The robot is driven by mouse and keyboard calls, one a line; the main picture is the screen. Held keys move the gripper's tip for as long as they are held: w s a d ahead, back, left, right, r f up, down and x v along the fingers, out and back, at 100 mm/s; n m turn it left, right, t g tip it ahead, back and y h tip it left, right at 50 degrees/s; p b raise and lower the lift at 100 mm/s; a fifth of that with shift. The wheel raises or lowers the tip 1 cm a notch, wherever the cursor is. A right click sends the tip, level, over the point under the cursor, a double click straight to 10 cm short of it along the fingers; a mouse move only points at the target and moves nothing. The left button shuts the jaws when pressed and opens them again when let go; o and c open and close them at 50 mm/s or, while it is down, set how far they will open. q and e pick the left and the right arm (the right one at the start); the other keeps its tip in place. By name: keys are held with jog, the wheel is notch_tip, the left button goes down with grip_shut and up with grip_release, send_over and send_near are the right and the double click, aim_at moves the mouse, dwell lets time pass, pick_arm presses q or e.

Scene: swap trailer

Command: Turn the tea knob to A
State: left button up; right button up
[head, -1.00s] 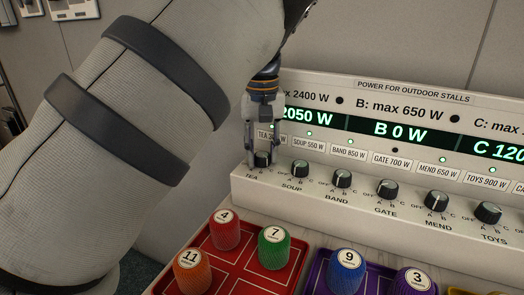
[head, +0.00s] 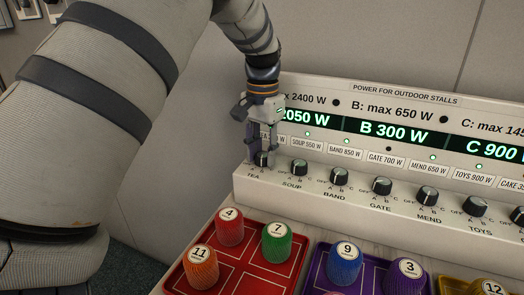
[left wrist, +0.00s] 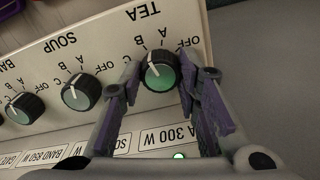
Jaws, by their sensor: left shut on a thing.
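The tea knob (left wrist: 163,71) is a round dark knob with a green-lit face at the left end of the panel. In the left wrist view its white mark points up-left, towards the B label. My left gripper (head: 260,158) is shut on the tea knob in the head view, with a finger on each side of it; the fingers also straddle it in the left wrist view (left wrist: 158,92). The power panel (head: 380,208) shows about 2050 W on the A display, B 300 W (head: 394,132) and C 900 W (head: 490,149). My right gripper is not in view.
The soup knob (head: 299,168), band knob (head: 339,177) and several others stand in a row to the right. In front are a red tray (head: 253,255) and a purple tray (head: 318,271) with numbered coloured pegs. A plain wall rises behind.

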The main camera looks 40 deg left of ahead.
aim_at(263, 154)
pick_arm(q)
jog(key=m, duration=0.6)
jog(key=shift+m, duration=0.3)
dwell(0.4)
jog(key=o, duration=1.2)
notch_tip(263, 154, up, 12)
jog(key=shift+f, duration=0.1)
